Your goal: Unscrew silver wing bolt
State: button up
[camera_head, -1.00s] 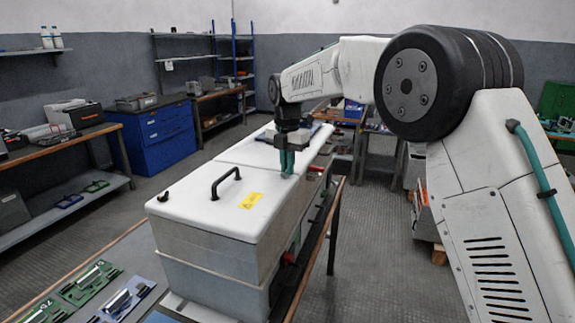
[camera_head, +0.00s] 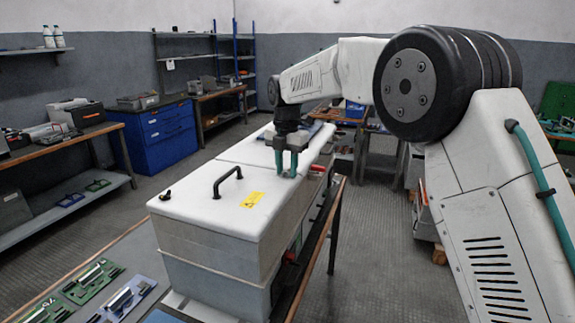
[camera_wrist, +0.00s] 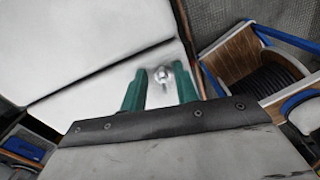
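The silver wing bolt (camera_wrist: 162,76) stands on the white lid of the cabinet near its right edge; a small round head shows in the wrist view. My gripper (camera_wrist: 158,82) is open, with one green finger on each side of the bolt and a visible gap to both. In the head view, my gripper (camera_head: 286,173) points down over the far right part of the white cabinet lid (camera_head: 215,208), its fingertips at or close to the lid.
The lid carries a black handle (camera_head: 227,181), a small black knob (camera_head: 165,195) and a yellow label (camera_head: 252,200). Green boards (camera_head: 92,280) lie on the bench at the front left. A black cable reel (camera_wrist: 270,80) is beyond the lid's right edge.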

jog(key=shift+w+d+r, duration=0.1)
jog(key=shift+d, duration=0.1)
jog(key=shift+r, duration=0.2)
notch_tip(320, 180, up, 7)
jog(key=shift+r, duration=0.15)
